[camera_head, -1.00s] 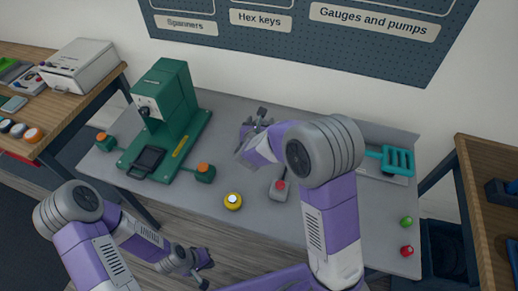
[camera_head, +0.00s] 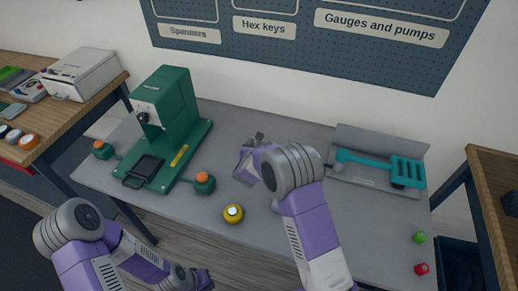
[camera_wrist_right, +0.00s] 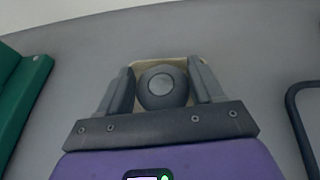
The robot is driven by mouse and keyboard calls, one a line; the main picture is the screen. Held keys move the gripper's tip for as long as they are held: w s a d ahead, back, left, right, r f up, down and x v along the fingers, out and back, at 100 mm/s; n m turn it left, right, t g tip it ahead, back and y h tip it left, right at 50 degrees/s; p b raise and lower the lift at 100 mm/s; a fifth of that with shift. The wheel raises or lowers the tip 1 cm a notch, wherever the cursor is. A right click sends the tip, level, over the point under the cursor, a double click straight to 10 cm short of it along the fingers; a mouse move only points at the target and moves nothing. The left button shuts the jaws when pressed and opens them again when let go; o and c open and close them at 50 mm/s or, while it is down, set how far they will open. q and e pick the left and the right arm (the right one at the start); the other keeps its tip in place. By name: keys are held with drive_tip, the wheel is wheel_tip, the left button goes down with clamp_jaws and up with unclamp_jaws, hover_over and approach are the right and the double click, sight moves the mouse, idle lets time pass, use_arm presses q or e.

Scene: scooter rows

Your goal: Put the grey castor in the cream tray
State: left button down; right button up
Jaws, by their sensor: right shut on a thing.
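My right gripper (camera_wrist_right: 161,92) is shut on the grey castor (camera_wrist_right: 160,88), a dark round body with a paler round face, held between both fingers. The cream tray (camera_wrist_right: 166,63) shows behind the castor in the right wrist view, mostly covered by castor and fingers. I cannot tell whether the castor touches it. In the head view the right gripper (camera_head: 254,140) is over the middle of the grey table, right of the green press; castor and tray are not clear there. My left gripper (camera_head: 206,281) is low at the bottom edge, small and partly cut off.
The green press (camera_head: 174,120) stands left of the right gripper, with orange-topped knobs (camera_head: 204,180) beside it. A yellow round thing (camera_head: 233,214) sits near the front edge. A teal slotted tool (camera_head: 400,170) lies at right, with green (camera_head: 419,237) and red (camera_head: 422,269) knobs nearer.

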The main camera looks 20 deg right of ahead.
drive_tip(key=shift+w+f, duration=0.1)
drive_tip(key=shift+f, duration=0.55)
drive_tip(key=shift+r, duration=0.1)
drive_tip(key=o, duration=1)
drive_tip(key=shift+f, duration=0.2)
drive_tip(key=shift+c, duration=0.2)
drive_tip(key=shift+r, duration=0.1)
drive_tip(key=shift+s+r, duration=0.2)
drive_tip(key=p+v, duration=0.1)
drive_tip(key=v, duration=1)
drive_tip(key=shift+s+a+p, duration=0.2)
drive_tip(key=shift+s+p, duration=0.1)
drive_tip(key=shift+p, duration=0.05)
